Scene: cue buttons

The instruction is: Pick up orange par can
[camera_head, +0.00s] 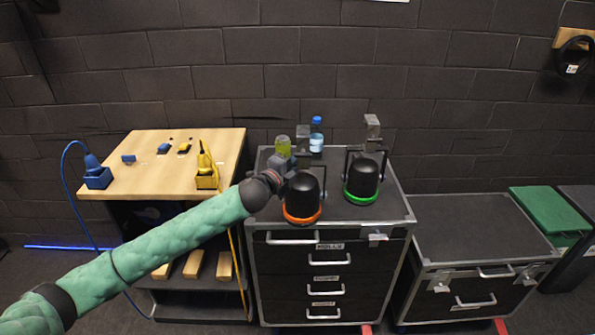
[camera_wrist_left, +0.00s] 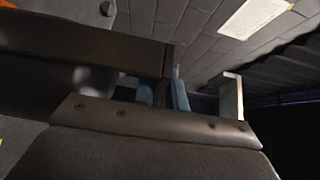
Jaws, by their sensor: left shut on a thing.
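The orange par can (camera_head: 302,197), a black can with an orange ring at its bottom rim, is at the front left of the black case's top. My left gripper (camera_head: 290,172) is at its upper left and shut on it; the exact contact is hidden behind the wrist. I cannot tell whether the can touches the case top. A second black par can (camera_head: 361,180) with a green ring stands to its right. In the left wrist view, dark gripper parts (camera_wrist_left: 165,95) fill the middle, and the held part is unclear. My right gripper is not in view.
A yellow-green bottle (camera_head: 283,147), a blue-capped bottle (camera_head: 316,135) and grey clamps (camera_head: 372,128) stand behind the cans. A wooden-topped table (camera_head: 150,180) with blue and yellow connectors is at left. A lower black case (camera_head: 475,230) is at right, its top clear.

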